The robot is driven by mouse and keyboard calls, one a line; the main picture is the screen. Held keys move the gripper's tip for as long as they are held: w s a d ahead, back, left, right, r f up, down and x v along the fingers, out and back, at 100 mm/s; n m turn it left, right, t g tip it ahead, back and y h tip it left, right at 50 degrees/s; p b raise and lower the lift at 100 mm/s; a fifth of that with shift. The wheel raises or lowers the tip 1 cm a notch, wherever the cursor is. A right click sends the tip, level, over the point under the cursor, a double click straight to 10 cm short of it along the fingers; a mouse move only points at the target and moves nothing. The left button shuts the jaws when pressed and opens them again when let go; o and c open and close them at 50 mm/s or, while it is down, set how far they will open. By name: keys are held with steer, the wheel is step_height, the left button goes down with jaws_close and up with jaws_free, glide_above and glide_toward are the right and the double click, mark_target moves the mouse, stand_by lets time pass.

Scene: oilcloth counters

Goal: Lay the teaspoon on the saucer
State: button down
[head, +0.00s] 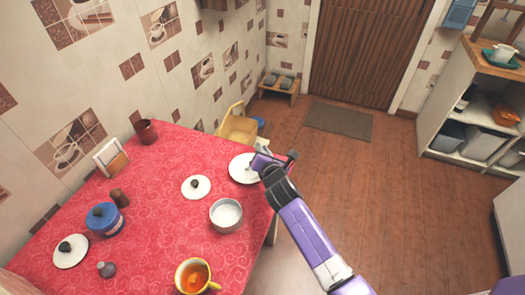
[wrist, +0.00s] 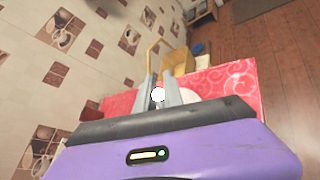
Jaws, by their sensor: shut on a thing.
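A white saucer (head: 236,170) lies near the right back corner of the red-clothed table. My gripper (head: 257,163) is over its right side, and its fingers partly hide it. In the wrist view, my gripper (wrist: 158,92) is shut on a small, pale, rounded thing, seemingly an end of the teaspoon (wrist: 158,95). The rest of the teaspoon is hard to make out. Part of the saucer (wrist: 190,96) shows beside the right finger. I cannot tell whether the teaspoon touches the saucer.
Near the saucer are a white lid with a dark knob (head: 195,188) and a pale pot (head: 226,215). A cup of tea (head: 193,277) stands at the front, a blue pot (head: 103,220) at left. A yellow chair (head: 238,127) is behind the table.

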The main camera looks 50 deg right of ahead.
steer(key=c, duration=1.5)
jaws_free()
steer(key=shift+o, duration=0.2)
steer(key=shift+s+r, duration=0.1)
steer(key=shift+s, duration=0.05)
steer(key=v, duration=1.2)
steer(key=shift+b, duration=0.3)
steer(key=s+a+f+m+t+y, duration=0.15)
steer(key=s+a+m+y, duration=0.45)
steer(key=s+a+m, duration=0.65)
steer(key=s+a+r+m+t+y, duration=0.1)
steer(key=s+a+r+m, duration=0.2)
steer(key=s+r+m, duration=0.2)
steer(key=s+a+r+m+t+y, duration=0.1)
steer(key=s+a+r+m, duration=0.3)
steer(key=s, duration=0.6)
steer(key=shift+a+r+m, duration=0.2)
steer(key=shift+r+m, duration=0.25)
steer(key=shift+r, duration=0.1)
